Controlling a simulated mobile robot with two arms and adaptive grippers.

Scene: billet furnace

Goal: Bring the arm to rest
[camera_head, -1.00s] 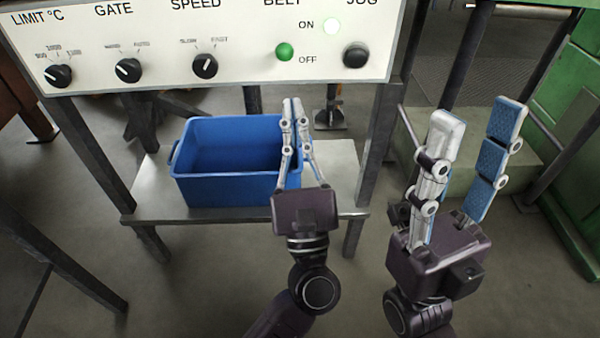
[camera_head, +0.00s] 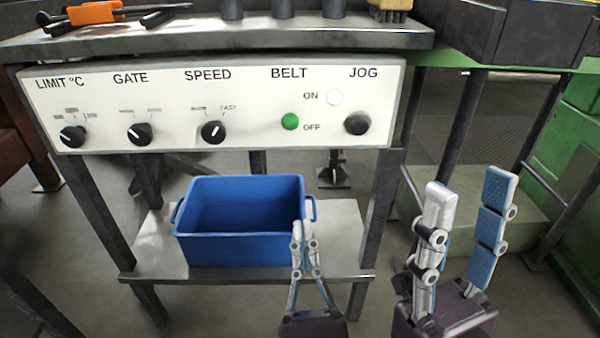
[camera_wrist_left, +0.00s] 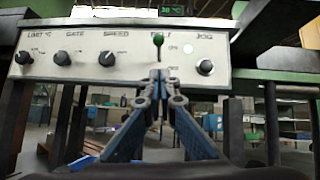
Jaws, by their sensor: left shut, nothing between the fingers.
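My left gripper (camera_head: 304,228) is shut and empty, its fingertips together. In the head view it stands in front of the right end of the blue bin.
The blue bin (camera_head: 238,250) stands empty on a low metal shelf (camera_head: 150,255) under the panel. Dark table legs (camera_head: 378,200) flank it. Above the panel is a bench top (camera_head: 200,42) with orange-handled tongs (camera_head: 95,13) and a brush (camera_head: 391,14). A green frame stands at right.

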